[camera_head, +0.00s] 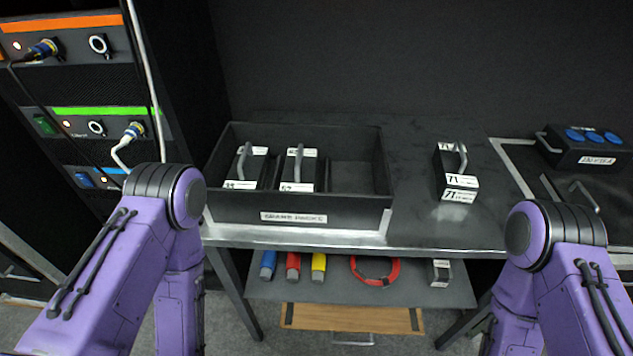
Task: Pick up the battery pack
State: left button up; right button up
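Three black battery packs with grey handles and white labels are in view. One pack (454,172), marked 71, stands alone on the dark table, right of the open black bin. Two others, the left pack (246,168) and the middle pack (299,170), stand in compartments of the bin (236,205). The bin's right compartment is empty. Its front label is blurred. Which pack the task means cannot be told. My purple arms show at the lower left and lower right, apart from the packs. Neither gripper is in view.
The table (418,212) is clear around the lone pack. A lower shelf (333,290) holds blue, red and yellow items, a red cable coil (375,271) and a small grey object. Rack units (75,80) with cables stand left. A black case with blue caps (590,150) is right.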

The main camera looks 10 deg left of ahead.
aim_at(456, 183)
jog(key=z, duration=1.25)
jog(key=k, duration=0.8)
jog(key=u, duration=1.4)
jog(key=i, duration=0.5)
